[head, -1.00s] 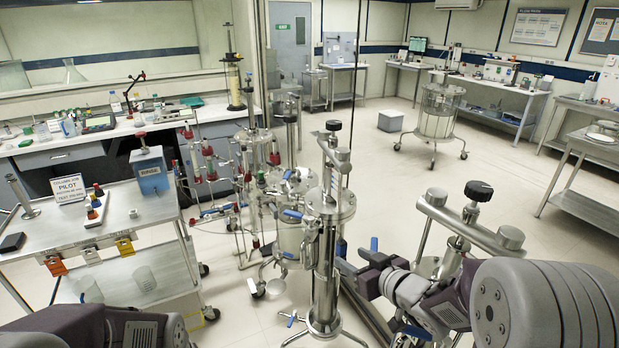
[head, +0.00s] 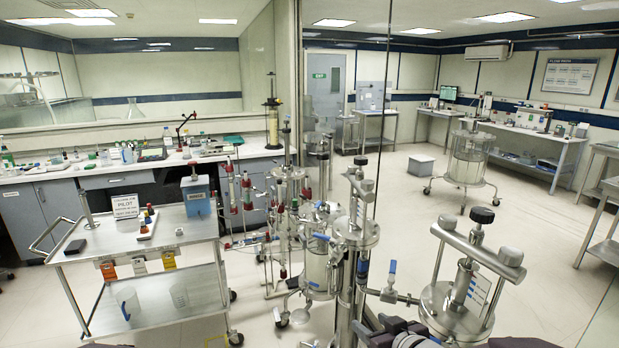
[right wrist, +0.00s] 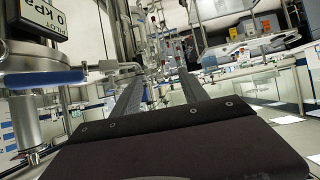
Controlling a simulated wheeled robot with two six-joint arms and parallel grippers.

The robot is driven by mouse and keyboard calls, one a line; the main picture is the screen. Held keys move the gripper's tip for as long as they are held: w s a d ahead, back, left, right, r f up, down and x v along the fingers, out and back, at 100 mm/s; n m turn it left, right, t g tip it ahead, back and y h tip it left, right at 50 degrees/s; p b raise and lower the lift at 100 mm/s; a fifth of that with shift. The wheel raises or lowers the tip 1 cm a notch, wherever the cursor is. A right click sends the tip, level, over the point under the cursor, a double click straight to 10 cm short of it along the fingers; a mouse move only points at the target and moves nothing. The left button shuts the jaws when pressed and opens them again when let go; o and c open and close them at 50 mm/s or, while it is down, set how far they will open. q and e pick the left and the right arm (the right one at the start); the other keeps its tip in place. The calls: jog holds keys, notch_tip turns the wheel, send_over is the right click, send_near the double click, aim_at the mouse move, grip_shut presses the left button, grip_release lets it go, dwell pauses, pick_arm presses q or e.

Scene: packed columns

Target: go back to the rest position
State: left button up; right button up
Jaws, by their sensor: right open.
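My right gripper (head: 378,328) is low at the bottom edge of the head view, beside the steel column (head: 355,232) and its blue-handled valve. In the right wrist view its two long dark fingers (right wrist: 160,85) are spread apart with nothing between them. A second steel vessel with a crossbar and black knob (head: 462,295) stands just right of the gripper in the head view. I cannot tell whether the gripper touches any of the pipework. My left gripper is not in view.
A steel cart (head: 140,243) with a blue box (head: 197,194) stands at the left. Glass and steel column rigs (head: 288,190) stand behind the near column. The floor (head: 400,200) at centre right is clear.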

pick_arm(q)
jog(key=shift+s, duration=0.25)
pick_arm(e)
jog(key=s+d+f+m+g+h, duration=0.1)
jog(key=s+d+f+g, duration=0.1)
jog(key=s+f+g, duration=0.3)
jog(key=s+d+f+m+g+h, duration=0.1)
jog(key=s+f+g, duration=0.4)
jog(key=s, duration=0.9)
jog(key=shift+d+f+m+h, duration=0.35)
jog(key=shift+f+m+h, duration=0.35)
jog(key=shift+f+m, duration=0.15)
